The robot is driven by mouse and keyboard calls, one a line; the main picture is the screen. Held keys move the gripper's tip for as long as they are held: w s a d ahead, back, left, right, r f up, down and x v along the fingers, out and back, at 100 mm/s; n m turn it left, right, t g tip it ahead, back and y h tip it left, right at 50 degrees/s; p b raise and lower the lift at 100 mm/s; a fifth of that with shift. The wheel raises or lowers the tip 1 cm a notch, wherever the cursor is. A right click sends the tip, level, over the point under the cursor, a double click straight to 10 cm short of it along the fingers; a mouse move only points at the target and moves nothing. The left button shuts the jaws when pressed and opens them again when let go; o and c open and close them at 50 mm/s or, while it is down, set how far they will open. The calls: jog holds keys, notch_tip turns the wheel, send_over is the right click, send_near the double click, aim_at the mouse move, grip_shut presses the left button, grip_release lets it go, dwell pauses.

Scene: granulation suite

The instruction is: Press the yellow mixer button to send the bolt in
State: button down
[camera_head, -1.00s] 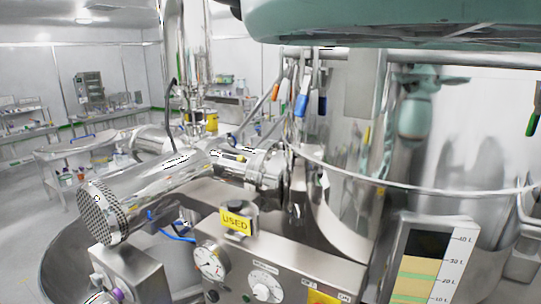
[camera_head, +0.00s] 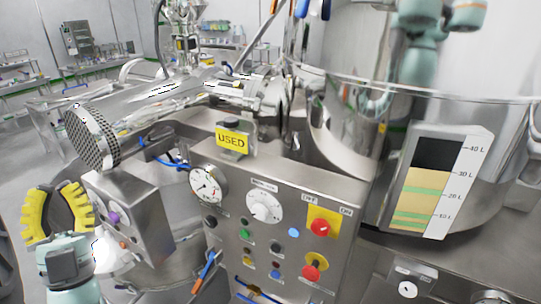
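The steel control panel (camera_head: 228,248) fills the lower middle of the head view. A small dull yellow button (camera_head: 247,260) sits in its lower left, below a green button (camera_head: 243,234); I cannot read its label. Two red controls with yellow backing also show: an upper knob (camera_head: 322,226) by the OFF/ON marks and a lower mushroom button (camera_head: 315,268). My gripper (camera_head: 55,188), with yellow ridged fingers, is at lower left, apart from the panel. Its fingers stand apart, and nothing shows held. I cannot make out a bolt.
A smaller steel box (camera_head: 140,222) with a purple knob stands between my gripper and the panel. A gauge (camera_head: 208,184), a white dial (camera_head: 264,206) and a yellow USED tag (camera_head: 233,139) are nearby. A steel vessel (camera_head: 345,110) and a level scale (camera_head: 425,180) are at right.

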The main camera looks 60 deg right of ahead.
aim_at(247, 261)
jog(key=d+f+m+g+y+b, duration=0.15)
jog(key=d+f+g+b, duration=0.5)
jog(key=f, duration=0.65)
jog(key=d+f+m+g+b, duration=0.2)
jog(key=d+f+g+b, duration=0.1)
jog(key=d+f+b, duration=0.75)
jog(key=s+d+f+y+b, duration=0.1)
jog(key=d+f+y+b, duration=0.1)
jog(key=f+b, duration=0.5)
jog(key=s+d+f+g+y+b, duration=0.1)
jog(key=d+f+y+b, duration=0.2)
jog(key=f+b, duration=0.5)
notch_tip(247, 261, down, 13)
jog(key=shift+r+y, duration=0.2)
jog(key=shift+y, duration=0.55)
jog(key=shift+d+m+g, duration=0.1)
jog(key=shift+m+g, duration=0.15)
jog(key=d+b, duration=0.1)
jog(key=d, duration=0.7)
jog(key=shift+w+d, duration=0.3)
jog(key=shift+w, duration=0.05)
jog(key=shift+w, duration=0.1)
